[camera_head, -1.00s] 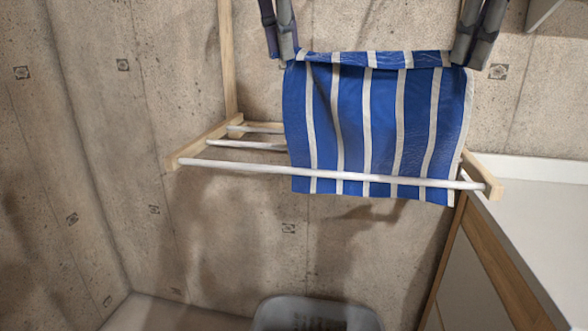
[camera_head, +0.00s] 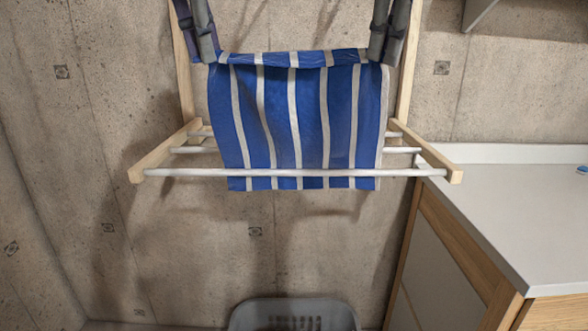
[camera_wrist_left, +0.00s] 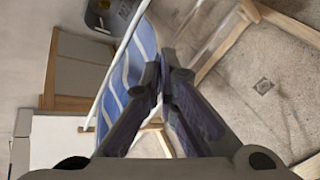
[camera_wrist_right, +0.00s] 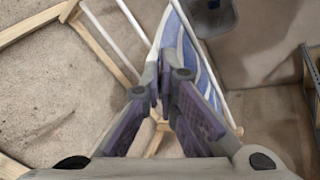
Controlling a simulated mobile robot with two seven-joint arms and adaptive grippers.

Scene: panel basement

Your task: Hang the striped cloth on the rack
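The blue cloth with white stripes (camera_head: 300,115) hangs spread between my two grippers above the rack. Its lower part hangs down behind the rack's front white bar (camera_head: 215,173), and its lower edge shows below that bar. My left gripper (camera_head: 212,58) is shut on the cloth's upper left corner; the cloth also shows in the left wrist view (camera_wrist_left: 137,60). My right gripper (camera_head: 382,60) is shut on the upper right corner; the cloth also shows in the right wrist view (camera_wrist_right: 178,45). The rack has wooden side arms (camera_head: 165,152) and several white bars. The cloth hides the middle of the rear bars.
A white counter (camera_head: 510,205) with wooden cabinet sides stands close to the rack's right end. A grey basket (camera_head: 292,312) sits on the floor below. A concrete wall is behind. A grey shelf edge (camera_head: 478,12) shows at the top right.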

